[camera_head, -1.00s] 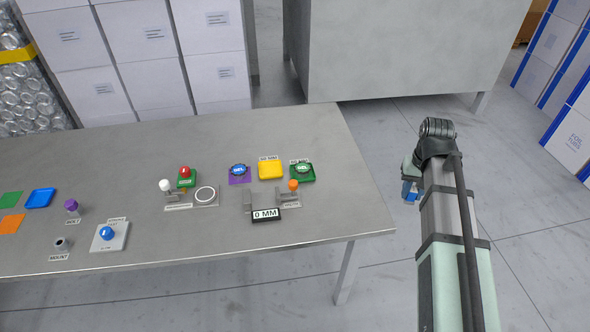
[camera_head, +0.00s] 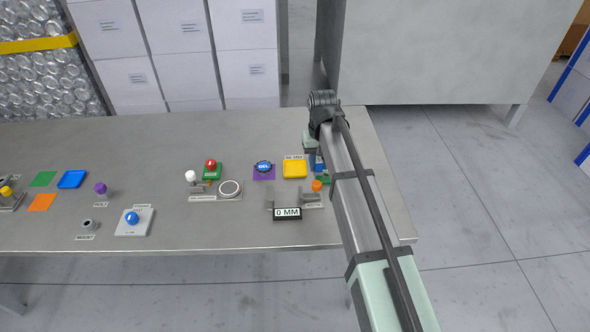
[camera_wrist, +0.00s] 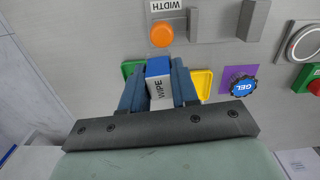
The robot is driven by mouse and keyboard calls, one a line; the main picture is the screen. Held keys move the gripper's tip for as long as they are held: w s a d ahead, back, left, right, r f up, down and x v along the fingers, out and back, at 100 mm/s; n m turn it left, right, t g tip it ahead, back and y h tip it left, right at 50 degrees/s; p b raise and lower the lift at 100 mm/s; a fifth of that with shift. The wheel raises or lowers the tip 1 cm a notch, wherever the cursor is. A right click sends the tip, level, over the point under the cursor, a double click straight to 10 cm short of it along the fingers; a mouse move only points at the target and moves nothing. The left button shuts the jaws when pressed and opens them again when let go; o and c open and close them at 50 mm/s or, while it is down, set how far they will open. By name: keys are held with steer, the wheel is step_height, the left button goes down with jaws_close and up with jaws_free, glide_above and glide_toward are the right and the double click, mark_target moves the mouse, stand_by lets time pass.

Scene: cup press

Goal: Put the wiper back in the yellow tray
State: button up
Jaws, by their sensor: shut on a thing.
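The wiper is a block with a blue top and a white side marked WIPE (camera_wrist: 160,88). It sits between the two blue fingers of my gripper (camera_wrist: 159,85) in the wrist view, and the gripper is shut on it. The yellow tray (camera_head: 295,169) lies on the table near its right end, and it looks empty. My gripper (camera_head: 317,162) is just right of the tray in the head view, over the green tray there, which my arm mostly hides. In the wrist view the yellow tray (camera_wrist: 204,84) shows partly, beside the right finger.
A purple pad with a blue GEL knob (camera_head: 264,167) is left of the yellow tray. The orange knob (camera_head: 317,185) and the 0 MM display (camera_head: 287,213) are in front. A red button on a green base (camera_head: 211,169) and a white ring (camera_head: 229,188) stand further left.

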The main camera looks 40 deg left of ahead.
steer(key=w+a+m, duration=0.1)
steer(key=w+a, duration=0.3)
steer(key=a, duration=0.9)
steer(key=shift+s+d+f, duration=0.1)
steer(key=shift+s+f, duration=0.05)
steer(key=shift+f, duration=2.2)
steer(key=shift+s+d+f, duration=0.1)
steer(key=shift+f, duration=2.25)
steer(key=o, duration=1)
steer(key=shift+f, duration=0.1)
step_height(320, 180, up, 12)
steer(key=shift+r, duration=0.15)
